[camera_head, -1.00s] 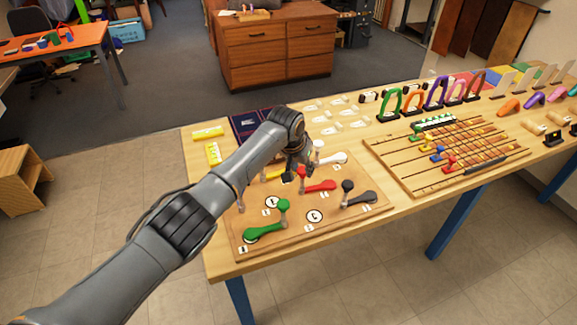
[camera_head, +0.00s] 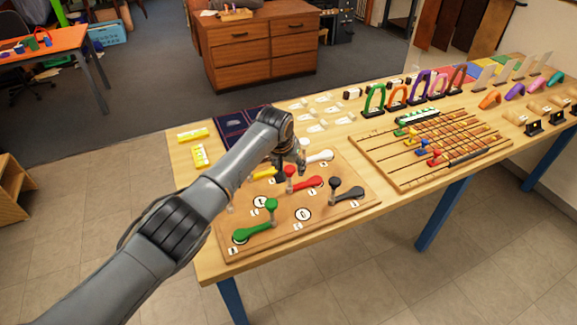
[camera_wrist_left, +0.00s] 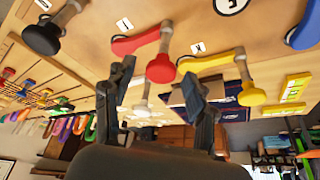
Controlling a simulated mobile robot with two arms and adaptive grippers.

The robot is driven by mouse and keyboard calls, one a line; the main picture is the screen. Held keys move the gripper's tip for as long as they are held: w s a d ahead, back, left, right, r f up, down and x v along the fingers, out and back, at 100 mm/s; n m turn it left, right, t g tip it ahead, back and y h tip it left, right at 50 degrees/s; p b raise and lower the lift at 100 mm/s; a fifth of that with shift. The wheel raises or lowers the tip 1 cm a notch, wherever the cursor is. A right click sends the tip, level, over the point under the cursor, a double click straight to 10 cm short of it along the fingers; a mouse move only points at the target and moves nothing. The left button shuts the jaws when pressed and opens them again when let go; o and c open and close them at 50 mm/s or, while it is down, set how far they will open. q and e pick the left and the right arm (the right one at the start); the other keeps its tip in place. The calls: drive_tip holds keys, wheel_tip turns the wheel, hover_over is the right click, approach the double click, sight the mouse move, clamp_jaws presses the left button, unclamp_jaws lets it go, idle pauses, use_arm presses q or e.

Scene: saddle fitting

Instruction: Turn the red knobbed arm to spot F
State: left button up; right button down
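The red knobbed arm (camera_head: 308,184) lies on the wooden board (camera_head: 345,207), with its upright red knob (camera_head: 290,171) at its left end. Round letter spots (camera_head: 303,214) and small label tags lie on the board, but I cannot read an F. My right gripper is not in view.
Close by are the green arm (camera_head: 254,232), black arm (camera_head: 347,195), white arm (camera_head: 320,156) and yellow arm (camera_head: 263,174). The yellow knob (camera_wrist_left: 251,97) is near one finger in the wrist view. A wire-and-bead board (camera_head: 395,178) stands to the right.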

use_arm(q)
drive_tip(key=shift+r, duration=0.1)
drive_tip(key=v, duration=1.1)
drive_tip(key=shift+s+r, duration=0.25)
drive_tip(key=shift+r, duration=0.1)
